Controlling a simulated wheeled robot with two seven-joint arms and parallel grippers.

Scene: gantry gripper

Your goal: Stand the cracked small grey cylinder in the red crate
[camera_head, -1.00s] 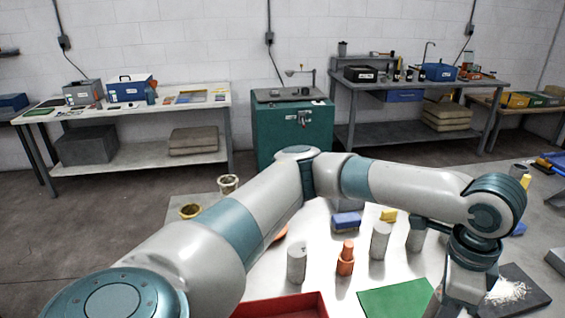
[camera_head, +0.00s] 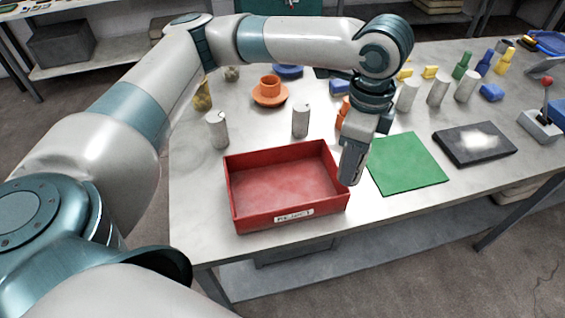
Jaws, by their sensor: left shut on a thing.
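The red crate (camera_head: 237,209) stands at the table's front edge, with its inside floor bare in the part I see. My left gripper (camera_head: 351,175) points down at the crate's right wall, in front of the green mat. It is shut on a grey thing that blends with the fingers; its shape and any crack are not clear. Grey cylinders stand behind the crate, one at the left (camera_head: 217,130) and one nearer the middle (camera_head: 300,121). Several more (camera_head: 438,90) stand at the back right. I cannot make out cracks on them. My right gripper is out of view.
A green mat (camera_head: 407,163) lies right of the crate, then a dark pad with white powder (camera_head: 474,144). An orange dish and cup (camera_head: 270,92) stand behind. A red-knobbed lever box (camera_head: 541,122) is at the far right. Bare table lies left of the crate.

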